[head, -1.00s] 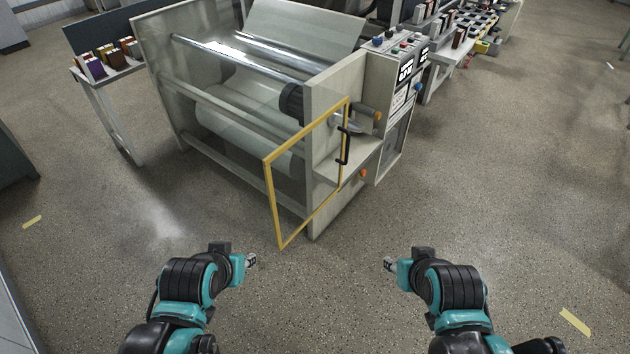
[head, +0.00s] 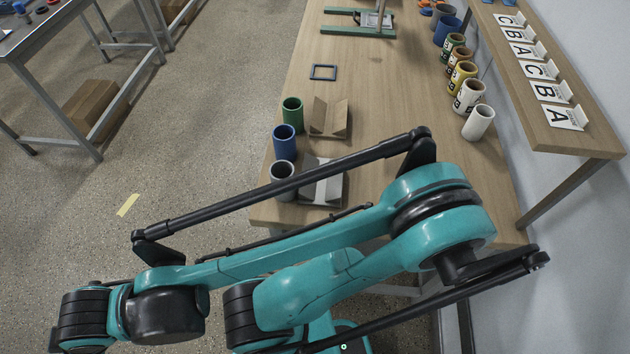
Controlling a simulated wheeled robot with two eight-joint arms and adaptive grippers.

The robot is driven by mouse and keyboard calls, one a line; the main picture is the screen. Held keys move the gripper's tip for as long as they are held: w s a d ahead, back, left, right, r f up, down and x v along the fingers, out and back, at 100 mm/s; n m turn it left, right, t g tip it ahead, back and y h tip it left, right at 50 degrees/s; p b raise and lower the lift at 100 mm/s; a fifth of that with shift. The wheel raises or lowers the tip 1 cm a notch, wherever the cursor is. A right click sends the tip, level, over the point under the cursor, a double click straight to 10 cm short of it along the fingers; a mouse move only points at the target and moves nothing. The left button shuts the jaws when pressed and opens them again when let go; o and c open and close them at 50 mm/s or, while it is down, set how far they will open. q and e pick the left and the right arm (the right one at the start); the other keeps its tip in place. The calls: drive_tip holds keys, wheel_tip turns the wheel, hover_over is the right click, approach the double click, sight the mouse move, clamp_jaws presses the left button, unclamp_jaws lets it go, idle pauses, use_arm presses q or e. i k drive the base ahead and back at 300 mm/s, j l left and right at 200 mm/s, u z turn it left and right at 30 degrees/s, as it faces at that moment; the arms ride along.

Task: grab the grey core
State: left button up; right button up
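The grey core (head: 283,187) is a short hollow cylinder standing upright on the wooden table near its left front edge. It is the nearest of three cores there, in front of a blue core (head: 285,146) and a green core (head: 292,113). A grey V-shaped holder (head: 325,189) lies just right of it. My teal and black arm links cross the lower part of the head view, in front of the table's near end. Neither gripper shows, and nothing is seen touching the grey core.
A brown V-shaped holder (head: 330,119) and a blue square frame (head: 323,72) lie on the table (head: 385,95). Several coloured cores line its right side, including a white core (head: 478,123). A shelf (head: 560,140) carries letter cards. Open floor (head: 190,140) lies left.

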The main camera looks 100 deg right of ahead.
sight(278, 171)
drive_tip(key=z, duration=3.15)
drive_tip(key=k+l, duration=0.05)
drive_tip(key=l, duration=0.05)
